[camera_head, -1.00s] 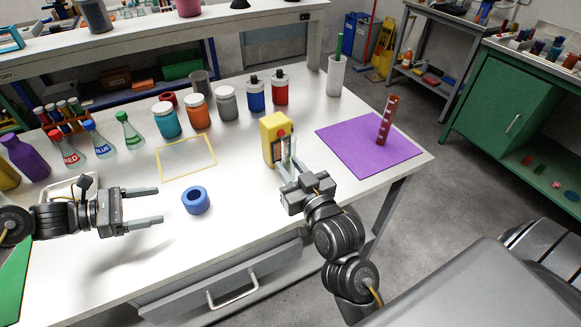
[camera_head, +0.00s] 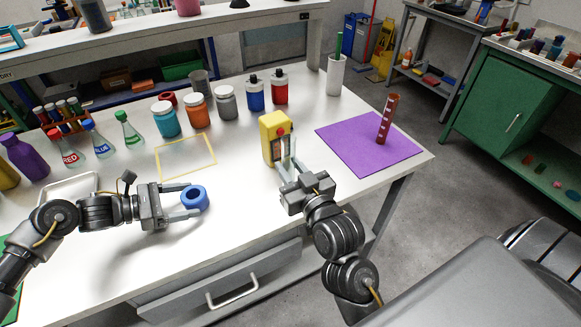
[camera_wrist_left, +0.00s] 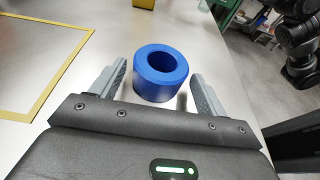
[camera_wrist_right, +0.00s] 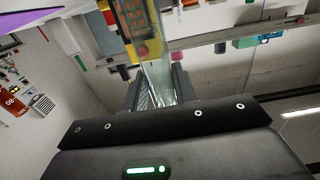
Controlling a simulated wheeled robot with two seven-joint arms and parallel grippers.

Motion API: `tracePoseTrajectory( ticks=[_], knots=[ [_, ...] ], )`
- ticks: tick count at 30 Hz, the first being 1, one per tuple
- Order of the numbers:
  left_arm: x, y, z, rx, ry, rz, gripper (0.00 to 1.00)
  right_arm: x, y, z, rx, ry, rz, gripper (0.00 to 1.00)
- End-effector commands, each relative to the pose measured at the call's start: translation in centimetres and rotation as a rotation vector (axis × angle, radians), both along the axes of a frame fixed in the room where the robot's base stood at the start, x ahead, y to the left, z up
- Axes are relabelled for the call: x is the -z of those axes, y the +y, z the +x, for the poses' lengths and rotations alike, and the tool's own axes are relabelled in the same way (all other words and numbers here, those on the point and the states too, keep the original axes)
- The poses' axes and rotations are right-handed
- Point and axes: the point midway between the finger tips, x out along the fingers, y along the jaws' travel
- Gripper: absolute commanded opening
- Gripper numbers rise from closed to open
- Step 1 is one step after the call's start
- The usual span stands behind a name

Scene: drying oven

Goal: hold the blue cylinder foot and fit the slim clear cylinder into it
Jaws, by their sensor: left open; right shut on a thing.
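The blue cylinder foot (camera_head: 194,197), a thick ring with a round hole, stands on the white table in the head view. My left gripper (camera_head: 191,201) is open with its fingers on either side of the foot. In the left wrist view the foot (camera_wrist_left: 161,74) sits between and slightly ahead of the fingertips (camera_wrist_left: 160,82), with gaps at both sides. My right gripper (camera_head: 285,165) is shut on the slim clear cylinder (camera_head: 288,150), beside the yellow device. In the right wrist view the clear cylinder (camera_wrist_right: 152,60) extends up from between the fingers (camera_wrist_right: 158,88).
A yellow device (camera_head: 270,138) stands close to my right gripper. A yellow-framed square (camera_head: 160,165) lies behind the foot. A purple mat (camera_head: 350,150) with a red-brown cylinder (camera_head: 388,120) is at right. Jars, including an orange one (camera_head: 198,111), and flasks line the back.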

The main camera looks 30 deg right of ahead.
Motion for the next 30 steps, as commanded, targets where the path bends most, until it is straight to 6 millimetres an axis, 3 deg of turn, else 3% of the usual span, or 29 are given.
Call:
tracePoseTrajectory(
  ticks=[4,16,23,30],
  knots=[
    [0.5,-1.0,0.0,0.002,-0.002,-0.001,0.75,1.3,0.0,0.0,0.000,-0.001,0.000,0.04],
    [0.3,-1.5,0.0,0.000,0.000,0.000,0.75,1.4,0.0,0.0,0.000,-0.001,0.000,0.04],
    [0.4,-1.5,0.0,0.000,0.000,0.000,0.47,1.4,0.0,0.0,0.000,-0.001,0.000,0.04],
    [0.4,-1.5,0.0,0.000,0.000,0.000,0.46,1.4,0.0,0.0,0.000,-0.001,0.000,0.04]
  ],
)
